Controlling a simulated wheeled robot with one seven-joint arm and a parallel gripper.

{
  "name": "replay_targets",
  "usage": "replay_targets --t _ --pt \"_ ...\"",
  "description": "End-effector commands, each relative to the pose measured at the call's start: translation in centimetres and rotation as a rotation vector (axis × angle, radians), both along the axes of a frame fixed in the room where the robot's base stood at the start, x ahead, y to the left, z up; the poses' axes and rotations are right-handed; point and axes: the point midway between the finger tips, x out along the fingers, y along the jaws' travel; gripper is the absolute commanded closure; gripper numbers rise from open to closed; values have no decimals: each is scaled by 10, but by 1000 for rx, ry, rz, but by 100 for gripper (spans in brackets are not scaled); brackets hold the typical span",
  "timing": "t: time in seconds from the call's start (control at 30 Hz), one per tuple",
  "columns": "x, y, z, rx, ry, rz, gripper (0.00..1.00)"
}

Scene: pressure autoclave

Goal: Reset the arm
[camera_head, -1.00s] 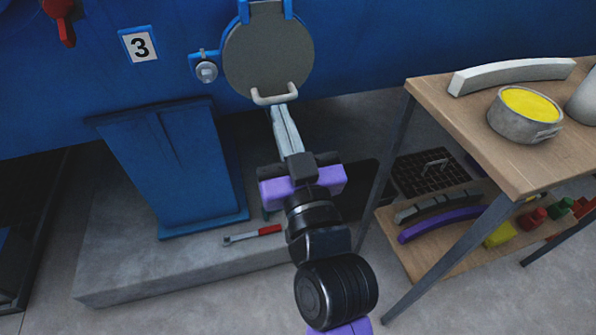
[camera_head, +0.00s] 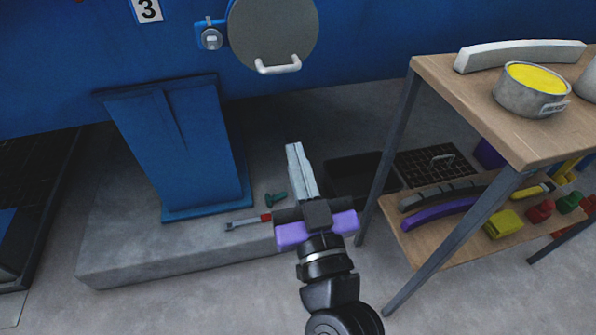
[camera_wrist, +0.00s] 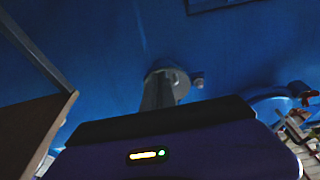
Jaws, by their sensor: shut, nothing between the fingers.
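My gripper (camera_head: 294,147) is shut and empty in the head view. Its long grey fingers point up and away, below the round grey hatch (camera_head: 272,35) on the blue autoclave wall. A clear gap lies between the fingertips and the hatch's pale handle (camera_head: 278,66). In the wrist view my gripper (camera_wrist: 166,77) points toward the blue wall, and part of a round grey thing shows behind the fingers.
A wooden table (camera_head: 440,85) at right holds a pot of yellow stuff (camera_head: 530,90), with several coloured items on its lower shelf. A blue support (camera_head: 180,150) stands on a concrete plinth (camera_head: 120,250). A red-handled tool (camera_head: 243,223) and a green item (camera_head: 276,199) lie beside my gripper.

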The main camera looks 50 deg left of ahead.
Motion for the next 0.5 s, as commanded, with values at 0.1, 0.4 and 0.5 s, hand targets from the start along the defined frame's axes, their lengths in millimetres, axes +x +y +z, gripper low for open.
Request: replay_targets --t 0.1,0.4,0.5 --pt "-1 -3 -8 0 1 -1 100" --pt "-1 -4 -8 3 4 0 100" --pt "1 -6 -6 25 35 -2 100"
